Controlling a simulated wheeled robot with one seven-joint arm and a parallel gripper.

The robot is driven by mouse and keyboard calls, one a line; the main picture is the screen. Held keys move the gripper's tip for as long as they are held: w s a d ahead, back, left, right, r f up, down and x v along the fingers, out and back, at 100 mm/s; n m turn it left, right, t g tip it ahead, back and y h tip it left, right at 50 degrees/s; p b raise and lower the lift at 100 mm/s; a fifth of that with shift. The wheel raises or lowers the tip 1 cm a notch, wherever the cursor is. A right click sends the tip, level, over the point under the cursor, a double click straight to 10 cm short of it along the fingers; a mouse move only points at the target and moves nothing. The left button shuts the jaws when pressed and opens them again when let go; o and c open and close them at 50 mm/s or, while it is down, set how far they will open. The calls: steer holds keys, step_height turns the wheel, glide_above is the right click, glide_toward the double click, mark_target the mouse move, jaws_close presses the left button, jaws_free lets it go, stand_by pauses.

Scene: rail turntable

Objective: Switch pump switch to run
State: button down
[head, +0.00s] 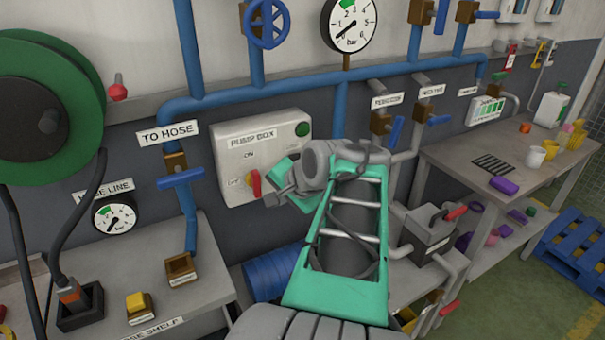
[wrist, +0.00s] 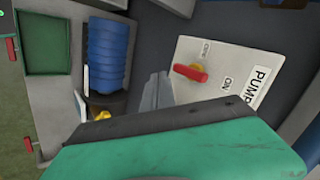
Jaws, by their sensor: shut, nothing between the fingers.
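The pump box (head: 217,138) is a pale panel on the wall, labelled PUMP BOX. Its red switch handle (head: 254,183) stands nearly upright, in line with the ON label above it; the OFF label is to its left. In the wrist view the red handle (wrist: 190,73) also lies along the line towards ON. My gripper (head: 270,199) is just right of and below the handle, partly hidden by my arm. In the wrist view its grey fingers (wrist: 157,90) are shut and empty, with a small gap in the picture to the handle; contact is not clear.
A green lamp (head: 302,129) is at the box's upper right. A blue pipe with a valve handle (head: 181,178) runs left of the box. A workbench (head: 460,160) with cups is at right.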

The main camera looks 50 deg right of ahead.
steer(key=s+d+r+m+h, duration=0.1)
steer(key=s+d+r+m, duration=0.1)
steer(key=d, duration=0.3)
steer(key=s+d+r+m+t+h, duration=0.1)
steer(key=s+d+r+m, duration=0.1)
steer(key=s+d+m, duration=0.1)
steer(key=shift+s+d+r+m, duration=0.4)
steer(key=shift+s+d, duration=0.2)
steer(key=shift+d, duration=0.5)
steer(key=w+r+x, duration=0.1)
steer(key=x, duration=1.2)
steer(key=shift+w+d+r+p, duration=0.15)
steer(key=shift+w+r+p, duration=0.05)
steer(key=shift+w+p, duration=0.25)
steer(key=shift+f, duration=0.1)
